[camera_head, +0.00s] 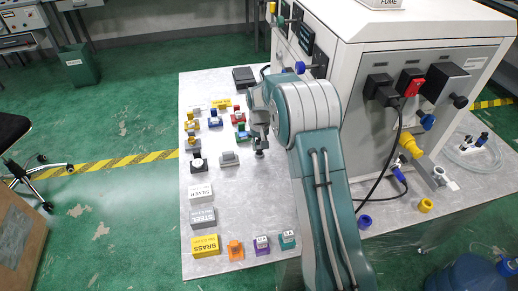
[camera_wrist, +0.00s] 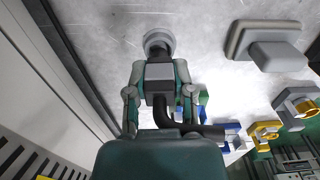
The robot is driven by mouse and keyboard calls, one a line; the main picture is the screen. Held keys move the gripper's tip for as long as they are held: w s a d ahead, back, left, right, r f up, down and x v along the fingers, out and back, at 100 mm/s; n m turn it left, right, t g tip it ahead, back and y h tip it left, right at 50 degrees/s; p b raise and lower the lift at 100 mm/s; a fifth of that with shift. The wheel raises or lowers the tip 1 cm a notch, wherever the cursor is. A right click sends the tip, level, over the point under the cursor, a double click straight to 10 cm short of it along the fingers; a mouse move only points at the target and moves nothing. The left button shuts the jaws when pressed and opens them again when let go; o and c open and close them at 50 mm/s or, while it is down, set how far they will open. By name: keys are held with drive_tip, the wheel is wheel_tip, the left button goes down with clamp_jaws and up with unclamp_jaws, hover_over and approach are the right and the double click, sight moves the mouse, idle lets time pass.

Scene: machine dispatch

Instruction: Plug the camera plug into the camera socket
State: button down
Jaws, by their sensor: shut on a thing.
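My gripper (camera_wrist: 157,97) is shut on a dark grey plug-like piece (camera_wrist: 159,73), which I take to be the camera plug. It has a round grey end (camera_wrist: 159,42) pointing away from my palm, and a black bent part (camera_wrist: 187,118) runs off its side, partly hidden by my fingers. In the head view my gripper (camera_head: 260,139) is over the metal table, beside the white machine, largely hidden by my arm. I cannot identify the camera socket; the machine's left face (camera_head: 303,42) carries several dark fittings.
Bare table lies left of my arm.

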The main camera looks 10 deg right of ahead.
drive_tip(key=shift+r, duration=2.1)
drive_tip(key=shift+r, duration=1.4)
